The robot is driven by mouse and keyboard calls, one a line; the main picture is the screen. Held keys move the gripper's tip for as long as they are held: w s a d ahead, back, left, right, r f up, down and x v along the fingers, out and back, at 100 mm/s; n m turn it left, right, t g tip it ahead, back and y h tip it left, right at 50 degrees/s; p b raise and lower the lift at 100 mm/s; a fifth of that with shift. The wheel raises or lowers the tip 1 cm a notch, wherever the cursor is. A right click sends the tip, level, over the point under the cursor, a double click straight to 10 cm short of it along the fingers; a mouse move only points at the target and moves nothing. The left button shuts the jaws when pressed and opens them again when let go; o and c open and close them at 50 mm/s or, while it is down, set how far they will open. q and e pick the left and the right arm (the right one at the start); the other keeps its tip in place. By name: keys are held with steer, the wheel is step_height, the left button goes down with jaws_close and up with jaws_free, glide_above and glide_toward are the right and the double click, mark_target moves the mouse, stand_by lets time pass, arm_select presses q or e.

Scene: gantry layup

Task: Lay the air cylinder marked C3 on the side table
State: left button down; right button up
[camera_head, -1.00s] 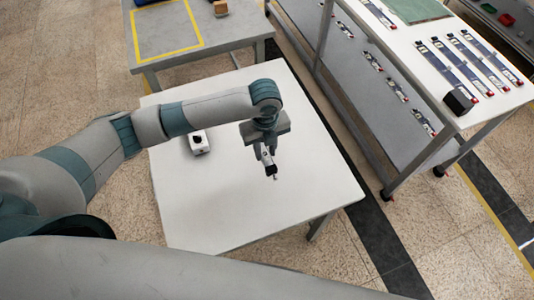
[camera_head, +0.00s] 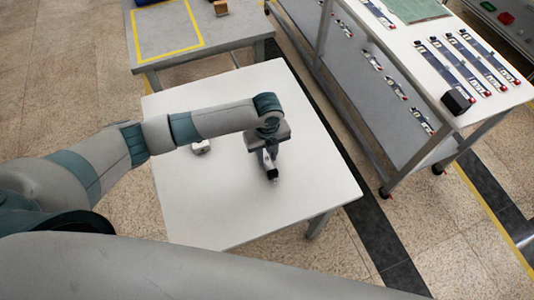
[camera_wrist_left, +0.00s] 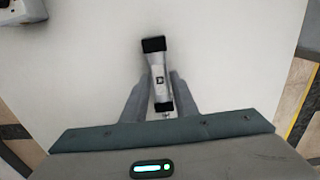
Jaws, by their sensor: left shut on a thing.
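My left gripper (camera_head: 267,160) is shut on a small grey air cylinder with black ends (camera_head: 271,173). It is over the white table (camera_head: 240,215), right of the middle. In the left wrist view the cylinder (camera_wrist_left: 158,72) lies between the two fingers of my gripper (camera_wrist_left: 160,92), its black end cap pointing away from the palm. A dark mark shows on its side, but I cannot read it as C3. I cannot tell whether the cylinder touches the tabletop. My right gripper is not in view.
A small white box-like part (camera_head: 201,147) sits on the white table, partly behind my left arm. A grey table with a yellow outline (camera_head: 165,50) stands behind. A rack with several labelled strips (camera_head: 440,85) stands right. The table's front half is clear.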

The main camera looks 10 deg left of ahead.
mark_target(267, 159)
arm_select(q)
steer(key=shift+f, duration=0.1)
steer(key=c, duration=1.4)
jaws_free()
step_height(267, 159, up, 12)
steer(key=b, duration=0.2)
